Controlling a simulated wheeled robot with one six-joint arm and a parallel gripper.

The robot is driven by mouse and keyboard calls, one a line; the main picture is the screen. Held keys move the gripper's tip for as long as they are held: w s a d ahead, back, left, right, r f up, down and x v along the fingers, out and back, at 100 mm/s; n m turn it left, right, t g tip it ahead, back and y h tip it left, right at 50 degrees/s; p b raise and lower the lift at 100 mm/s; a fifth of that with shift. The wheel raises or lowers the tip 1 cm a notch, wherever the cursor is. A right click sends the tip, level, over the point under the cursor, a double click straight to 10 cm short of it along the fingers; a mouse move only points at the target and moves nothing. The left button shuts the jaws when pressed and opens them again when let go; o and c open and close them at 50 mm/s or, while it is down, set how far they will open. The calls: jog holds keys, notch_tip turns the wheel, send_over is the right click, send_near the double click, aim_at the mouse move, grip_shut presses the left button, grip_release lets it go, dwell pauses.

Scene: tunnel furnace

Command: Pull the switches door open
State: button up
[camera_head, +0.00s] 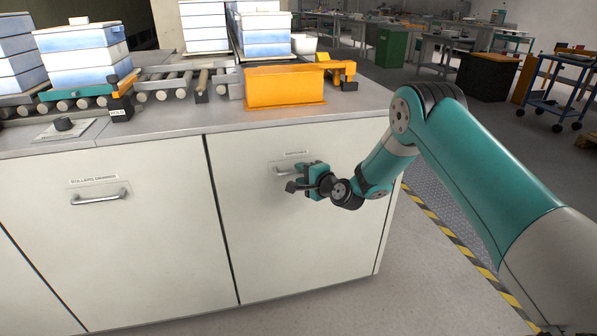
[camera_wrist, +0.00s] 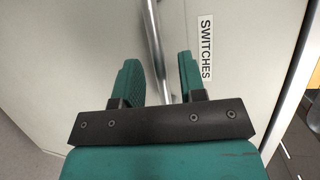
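The switches door (camera_head: 290,230) is a pale panel on the right of the cabinet front, and it looks closed. Its metal bar handle (camera_head: 279,171) sits near the top, below a small label, partly hidden by my gripper. In the wrist view the handle (camera_wrist: 152,40) runs down between my two fingers, with the SWITCHES label (camera_wrist: 205,48) to its right. My gripper (camera_head: 300,180) is at the handle. In the wrist view my gripper (camera_wrist: 160,80) has its fingers apart, with gaps beside the bar. The handle's lower end is hidden behind the gripper body.
The rollers drawer (camera_head: 110,230) with its own handle is to the left. On the counter stand an orange block (camera_head: 284,86), a roller conveyor (camera_head: 165,84) and stacked blue-white boxes (camera_head: 85,55). Yellow-black floor tape (camera_head: 450,238) runs along the right. Clear floor lies in front.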

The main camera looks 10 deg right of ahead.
jog(key=shift+x, duration=1.15)
jog(key=shift+f, duration=0.1)
grip_shut()
